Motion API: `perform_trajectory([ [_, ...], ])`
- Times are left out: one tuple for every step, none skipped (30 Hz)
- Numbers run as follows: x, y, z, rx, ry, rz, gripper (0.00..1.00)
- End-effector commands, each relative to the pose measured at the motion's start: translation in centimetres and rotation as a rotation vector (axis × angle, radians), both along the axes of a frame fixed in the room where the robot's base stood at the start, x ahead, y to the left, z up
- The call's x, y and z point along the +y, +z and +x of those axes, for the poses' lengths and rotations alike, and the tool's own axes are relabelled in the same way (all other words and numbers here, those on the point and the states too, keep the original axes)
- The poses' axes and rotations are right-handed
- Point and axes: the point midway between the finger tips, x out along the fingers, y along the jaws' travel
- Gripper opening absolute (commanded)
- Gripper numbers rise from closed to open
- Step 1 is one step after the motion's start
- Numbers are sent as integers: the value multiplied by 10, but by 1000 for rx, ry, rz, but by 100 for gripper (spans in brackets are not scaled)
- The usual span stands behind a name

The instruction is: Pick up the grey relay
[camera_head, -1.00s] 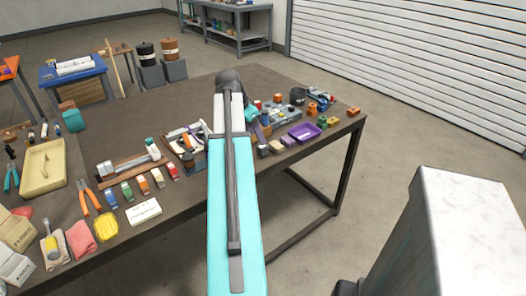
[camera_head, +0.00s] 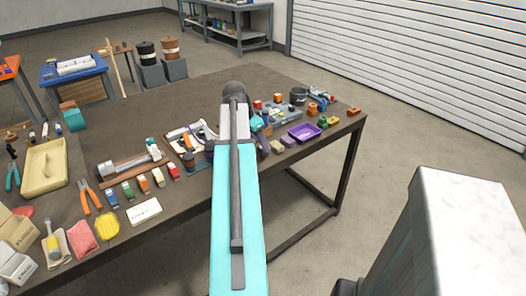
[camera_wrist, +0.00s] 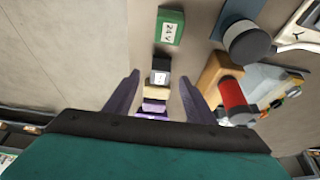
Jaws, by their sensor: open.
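The grey relay (camera_wrist: 160,69), a small dark grey block with a white label on top, lies on the table in the wrist view. My gripper (camera_wrist: 159,77) is open, with its two purple fingers apart on either side of the line of the relay. The relay appears between the fingertips, towards the far end, and the fingers do not visibly touch it. How far above it they are I cannot tell. In the head view my arm hides most of the gripper and the spot around it.
A tan block (camera_wrist: 157,93) and a purple block sit in line with the relay, close to it. A green 24V block (camera_wrist: 171,26) lies beyond. A red cylinder (camera_wrist: 236,95) and a dark round part (camera_wrist: 246,42) stand to the right.

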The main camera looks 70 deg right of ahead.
Motion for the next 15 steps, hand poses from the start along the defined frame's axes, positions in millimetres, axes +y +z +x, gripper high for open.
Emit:
perform_trajectory([
  [-1,-4,-1,1,-1,2,50],
  [-2,-6,-2,1,-1,2,50],
  [-4,-10,-3,1,-1,2,50],
  [-5,-13,-4,1,-1,2,50],
  [-6,-16,-4,1,-1,2,50],
  [-7,-20,-5,1,-1,2,50],
  [-8,-23,-6,1,-1,2,50],
  [-9,-26,-6,1,-1,2,50],
  [-10,-29,-7,1,-1,2,50],
  [-11,-31,-7,0,0,1,50],
  [-12,-33,-8,0,0,1,50],
  [-13,-35,-8,0,0,1,50],
  [-13,-36,-9,0,0,1,50],
  [-13,-37,-9,0,0,1,50],
  [-13,-38,-9,0,-1,1,50],
])
